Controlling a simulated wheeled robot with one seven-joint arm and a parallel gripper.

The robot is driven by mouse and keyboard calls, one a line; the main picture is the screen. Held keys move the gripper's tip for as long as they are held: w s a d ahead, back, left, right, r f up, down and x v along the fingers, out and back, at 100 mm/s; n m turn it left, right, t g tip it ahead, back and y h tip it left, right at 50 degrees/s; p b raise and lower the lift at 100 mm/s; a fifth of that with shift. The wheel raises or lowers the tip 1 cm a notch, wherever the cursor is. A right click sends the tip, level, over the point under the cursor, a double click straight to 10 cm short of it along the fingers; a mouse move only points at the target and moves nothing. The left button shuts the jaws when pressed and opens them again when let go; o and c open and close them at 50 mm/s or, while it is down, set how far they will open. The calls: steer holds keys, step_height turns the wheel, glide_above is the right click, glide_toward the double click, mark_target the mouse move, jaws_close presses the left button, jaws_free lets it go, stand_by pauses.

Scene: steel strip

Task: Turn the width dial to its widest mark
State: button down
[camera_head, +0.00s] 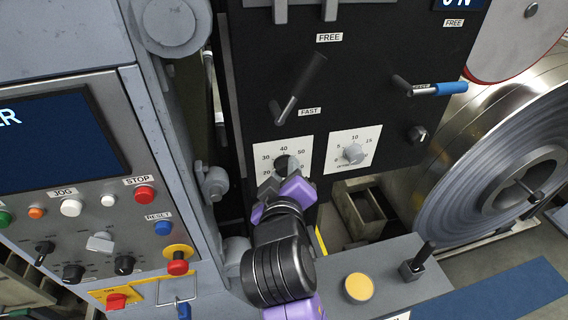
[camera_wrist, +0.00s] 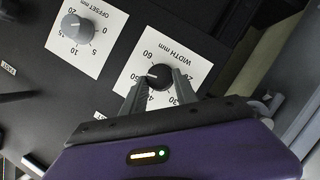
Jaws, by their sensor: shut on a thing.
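The width dial is a black knob (camera_wrist: 159,73) on a white scale card marked WIDTH mm, shown in the wrist view. In the head view the dial (camera_head: 286,162) is partly covered by my gripper (camera_head: 284,181), which reaches it from below. In the wrist view my gripper's two grey fingers (camera_wrist: 160,80) are shut on the knob, one on each side. The knob's pale pointer line faces left in the wrist view, roughly toward the 50 side. The 60 mark is visible above it. The fingers hide part of the lower scale.
The grey offset dial (camera_head: 353,154) is to the right of the width dial in the head view. A lever (camera_head: 299,91) is above, and a blue-handled lever (camera_head: 437,89) at upper right. A button panel (camera_head: 100,237) is at left, a steel coil (camera_head: 512,175) at right.

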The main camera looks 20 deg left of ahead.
steer(key=shift+w+d+r+m+g+y+p, duration=0.1)
steer(key=shift+m+g+y+p, duration=0.35)
steer(key=shift+m+p, duration=0.4)
steer(key=shift+w+d+f+m+g+y+p, duration=0.15)
steer(key=shift+m+g+y+p, duration=0.3)
steer(key=shift+m, duration=0.65)
steer(key=shift+s+d+r+m+g+y+p, duration=0.15)
steer(key=shift+m+g+y+p, duration=0.3)
steer(key=shift+m+p, duration=0.4)
steer(key=shift+w, duration=0.1)
steer(key=c, duration=0.9)
jaws_free()
steer(key=shift+c, duration=0.2)
steer(key=b+v, duration=0.1)
steer(key=v, duration=0.6)
steer(key=shift+s+d+r, duration=0.2)
steer(key=shift+s, duration=0.05)
